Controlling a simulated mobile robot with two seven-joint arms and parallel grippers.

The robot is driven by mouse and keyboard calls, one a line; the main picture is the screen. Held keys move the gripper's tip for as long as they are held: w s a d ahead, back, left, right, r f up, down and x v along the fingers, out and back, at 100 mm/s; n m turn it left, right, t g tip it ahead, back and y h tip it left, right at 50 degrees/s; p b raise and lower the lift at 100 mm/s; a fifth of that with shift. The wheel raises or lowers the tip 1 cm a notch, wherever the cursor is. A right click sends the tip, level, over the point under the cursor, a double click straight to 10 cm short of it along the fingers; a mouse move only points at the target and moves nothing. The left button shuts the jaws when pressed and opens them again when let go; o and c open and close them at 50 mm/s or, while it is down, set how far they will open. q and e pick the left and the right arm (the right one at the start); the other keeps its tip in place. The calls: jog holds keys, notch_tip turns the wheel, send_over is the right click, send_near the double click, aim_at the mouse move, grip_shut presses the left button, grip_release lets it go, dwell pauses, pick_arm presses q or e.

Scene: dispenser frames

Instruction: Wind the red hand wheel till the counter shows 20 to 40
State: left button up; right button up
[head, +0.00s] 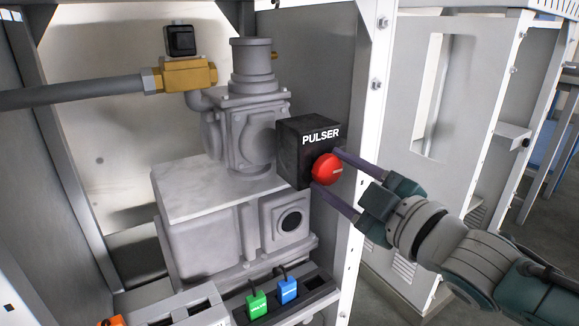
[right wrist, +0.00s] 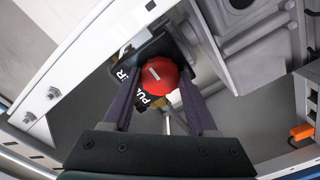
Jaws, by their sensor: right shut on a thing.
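The red hand wheel (head: 325,169) is a round red knob on the face of a black box marked PULSER (head: 297,157). A short pale line marks the wheel's face in both views. My right gripper (head: 327,170) comes in from the right with one finger on each side of the wheel, shut on it. In the right wrist view the wheel (right wrist: 159,76) sits between the two dark fingers. I see no readable counter digits in either view. My left gripper is not in view.
A grey pump body (head: 244,130) stands behind the box, with a brass valve (head: 187,75) and grey pipe at the left. A white cabinet post (head: 369,120) is close to my right gripper. Green (head: 257,304) and blue (head: 288,290) tagged plugs sit below.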

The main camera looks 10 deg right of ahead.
jog(key=o, duration=1.4)
jog(key=shift+c, duration=0.2)
jog(key=shift+s+d+r+p, duration=0.1)
jog(key=shift+s+d+p, duration=0.1)
jog(key=shift+s+p, duration=0.25)
jog(key=p+v, duration=0.2)
jog(key=v, duration=0.7)
